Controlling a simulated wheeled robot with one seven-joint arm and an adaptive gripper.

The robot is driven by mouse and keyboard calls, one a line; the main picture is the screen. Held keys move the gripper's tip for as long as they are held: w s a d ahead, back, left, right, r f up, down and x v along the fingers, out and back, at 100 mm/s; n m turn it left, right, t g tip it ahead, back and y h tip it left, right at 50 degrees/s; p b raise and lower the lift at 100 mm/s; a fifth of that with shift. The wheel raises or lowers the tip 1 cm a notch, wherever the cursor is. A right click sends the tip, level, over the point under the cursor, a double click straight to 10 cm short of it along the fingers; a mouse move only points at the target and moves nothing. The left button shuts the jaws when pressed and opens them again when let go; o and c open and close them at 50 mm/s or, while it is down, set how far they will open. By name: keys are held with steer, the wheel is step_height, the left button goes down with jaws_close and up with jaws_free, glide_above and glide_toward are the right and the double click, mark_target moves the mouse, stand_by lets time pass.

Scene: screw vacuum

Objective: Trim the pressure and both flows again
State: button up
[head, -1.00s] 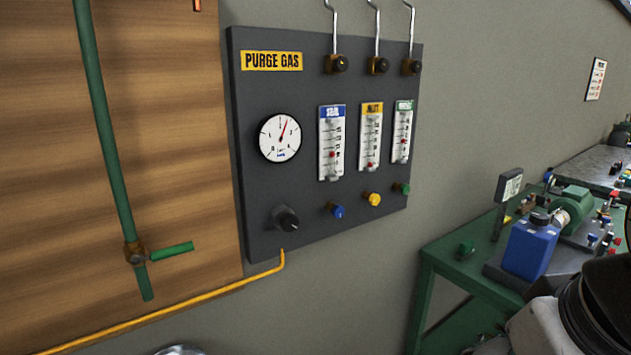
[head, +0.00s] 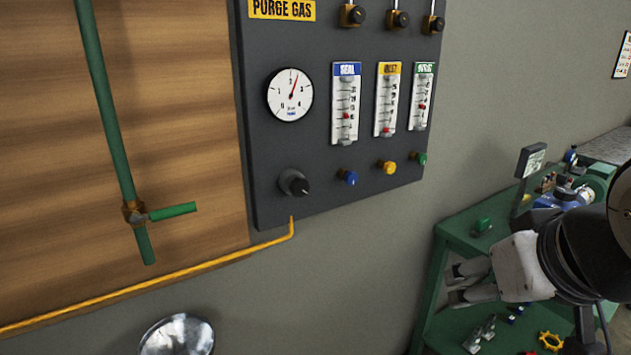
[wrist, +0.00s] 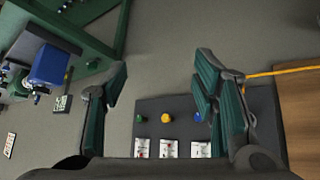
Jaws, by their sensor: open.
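The dark purge gas panel (head: 270,150) hangs on the wall. Its round white pressure gauge (head: 290,95) has a red needle pointing up, slightly right, a little past 2. The black pressure knob (head: 294,183) sits below it. Three flow tubes, blue-topped (head: 346,103), yellow-topped (head: 387,98) and green-topped (head: 423,95), stand above blue (head: 348,177), yellow (head: 387,167) and green (head: 420,159) knobs. My gripper (head: 455,285) is open and empty, right of and below the panel. In the wrist view its fingers (wrist: 163,85) frame the coloured knobs, apart from them; the black knob is not visible there.
A green bench (head: 462,240) with equipment stands at the right behind my arm. A green pipe with a side handle (head: 172,211) runs down the wooden wall at left. A yellow pipe (head: 180,273) leaves the panel's bottom. A shiny round object (head: 177,336) is at the bottom edge.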

steer(key=w+a+f+n+t+y+b, duration=0.1)
steer(key=w+a+f+t+b, duration=0.2)
steer(key=w, duration=0.6)
steer(key=n+t+y+b, duration=0.4)
steer(key=n+y+b, duration=0.1)
steer(key=y+b, duration=0.5)
glide_toward(301, 191)
steer(key=shift+h, duration=0.4)
steer(key=b+x, duration=0.1)
steer(key=x, duration=0.2)
steer(key=b+x, duration=0.1)
steer(key=x, duration=0.3)
steer(key=b+x, duration=0.1)
steer(key=x, duration=0.3)
steer(key=shift+a+r, duration=0.1)
steer(key=shift+r, duration=0.15)
steer(key=shift+c, duration=0.6)
steer(key=c, duration=1.1)
steer(key=shift+o, duration=0.2)
